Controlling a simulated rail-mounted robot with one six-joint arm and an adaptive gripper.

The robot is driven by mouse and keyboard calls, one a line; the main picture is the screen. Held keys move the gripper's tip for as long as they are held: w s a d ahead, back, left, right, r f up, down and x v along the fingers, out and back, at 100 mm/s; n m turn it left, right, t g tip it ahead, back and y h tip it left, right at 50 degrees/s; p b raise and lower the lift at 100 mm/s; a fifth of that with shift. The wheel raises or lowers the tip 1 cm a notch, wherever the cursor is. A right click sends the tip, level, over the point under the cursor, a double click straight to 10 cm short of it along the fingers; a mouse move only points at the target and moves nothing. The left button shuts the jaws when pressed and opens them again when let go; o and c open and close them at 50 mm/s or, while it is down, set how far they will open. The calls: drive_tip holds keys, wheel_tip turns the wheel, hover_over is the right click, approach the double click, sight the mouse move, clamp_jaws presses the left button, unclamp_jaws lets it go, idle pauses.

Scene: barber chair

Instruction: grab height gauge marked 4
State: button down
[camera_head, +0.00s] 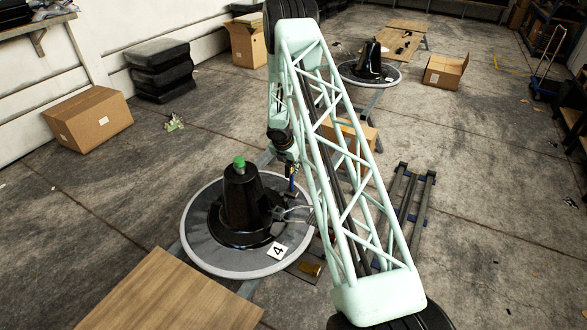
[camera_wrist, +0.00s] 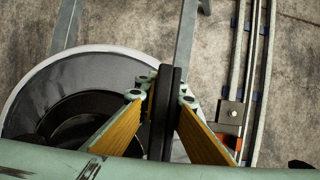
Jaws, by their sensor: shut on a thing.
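The card marked 4 (camera_head: 277,251) lies on the front right rim of a round grey base (camera_head: 205,245). A black cone with a green top (camera_head: 240,195) stands in its middle. In the wrist view my gripper (camera_wrist: 165,93) has its two yellow-lined fingers closed on a black upright bar (camera_wrist: 163,130), which seems to be the height gauge. The round base also shows at left in the wrist view (camera_wrist: 35,85). In the head view my gripper is at the right side of the base, partly hidden by my arm. I cannot read a mark on the bar.
A wooden board (camera_head: 170,290) is at the front left. Dark rails (camera_head: 415,205) lie on the floor at the right. A second round base (camera_head: 385,78) and cardboard boxes (camera_head: 92,120) stand farther back. The floor at left is mostly clear.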

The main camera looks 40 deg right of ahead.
drive_tip(key=s+a+r+b, duration=0.1)
drive_tip(key=s+a+b, duration=0.3)
drive_tip(key=s+a, duration=0.6)
drive_tip(key=shift+r+b, duration=0.2)
drive_tip(key=shift+b, duration=0.1)
idle(0.4)
